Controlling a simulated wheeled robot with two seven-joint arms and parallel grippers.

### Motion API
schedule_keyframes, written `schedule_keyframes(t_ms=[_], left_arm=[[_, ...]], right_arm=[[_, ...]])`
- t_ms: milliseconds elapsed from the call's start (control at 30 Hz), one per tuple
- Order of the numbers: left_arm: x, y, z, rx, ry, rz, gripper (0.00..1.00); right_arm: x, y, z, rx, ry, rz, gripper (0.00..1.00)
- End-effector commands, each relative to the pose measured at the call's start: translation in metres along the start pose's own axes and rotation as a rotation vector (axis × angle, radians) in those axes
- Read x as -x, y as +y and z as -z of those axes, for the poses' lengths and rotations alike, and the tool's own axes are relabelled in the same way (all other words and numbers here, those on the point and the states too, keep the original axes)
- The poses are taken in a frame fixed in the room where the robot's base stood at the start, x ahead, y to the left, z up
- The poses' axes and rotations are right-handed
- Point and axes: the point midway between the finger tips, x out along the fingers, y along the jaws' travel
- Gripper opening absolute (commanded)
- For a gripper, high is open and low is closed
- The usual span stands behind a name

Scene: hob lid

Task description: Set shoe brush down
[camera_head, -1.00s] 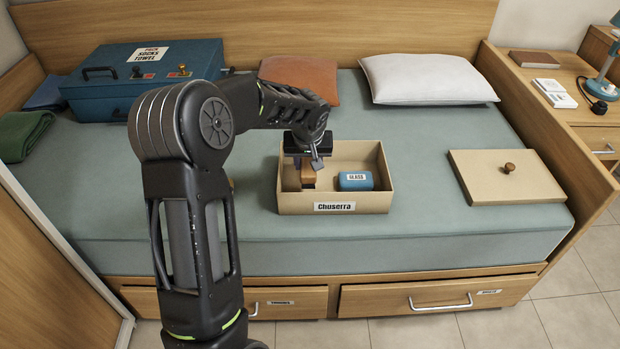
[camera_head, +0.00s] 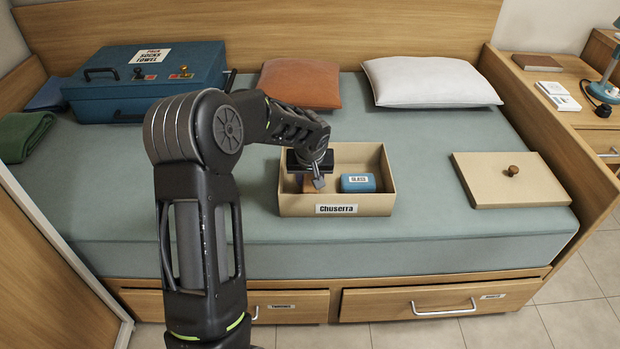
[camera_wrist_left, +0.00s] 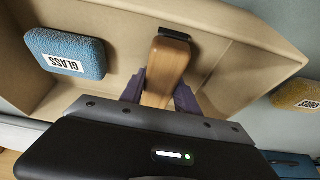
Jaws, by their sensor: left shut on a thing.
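The shoe brush (camera_wrist_left: 168,70) shows in the left wrist view as a wooden block with a dark edge, held between my left gripper's fingers. My left gripper (camera_head: 305,184) is shut on it, low inside the left part of an open tan box (camera_head: 291,204) labelled "Chuserra". In the head view the gripper and box wall hide most of the brush. I cannot tell whether the brush touches the box floor. A blue block labelled "GLASS" (camera_head: 358,183) lies in the box, right of the gripper; the left wrist view shows it too (camera_wrist_left: 66,54). My right gripper is not in view.
The box stands on a bed (camera_head: 420,240). A tan lid with a knob (camera_head: 490,190) lies to the right. A blue case (camera_head: 115,95) and pillows (camera_head: 430,82) are at the back. A yellowish labelled block (camera_wrist_left: 297,95) lies outside the box.

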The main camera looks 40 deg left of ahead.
Motion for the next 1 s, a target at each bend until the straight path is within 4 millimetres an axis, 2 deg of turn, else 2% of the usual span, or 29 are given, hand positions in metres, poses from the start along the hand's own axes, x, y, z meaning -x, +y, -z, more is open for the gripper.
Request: schedule_keyframes(t_ms=[33,67,300,567,733,867,1000], left_arm=[[-0.003,0.000,-0.001,0.000,0.001,0.000,0.00],[-0.002,0.000,-0.001,0.000,0.000,0.000,0.39],[-0.001,0.000,0.000,0.000,0.000,0.000,0.59],[-0.001,0.000,0.000,0.000,0.000,0.000,0.60],[0.007,0.000,0.002,0.000,0.001,-0.001,0.60],[0.026,0.000,0.002,0.000,0.003,0.000,0.60],[0.055,0.000,0.003,0.001,0.003,-0.001,0.60]], right_arm=[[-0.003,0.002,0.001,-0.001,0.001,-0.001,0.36],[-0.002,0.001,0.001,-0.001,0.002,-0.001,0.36],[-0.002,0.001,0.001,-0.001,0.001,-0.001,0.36],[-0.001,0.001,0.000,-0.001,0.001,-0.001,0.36],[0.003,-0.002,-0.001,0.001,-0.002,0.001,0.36],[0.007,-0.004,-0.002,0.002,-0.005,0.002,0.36],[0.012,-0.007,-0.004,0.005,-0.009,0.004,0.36]])
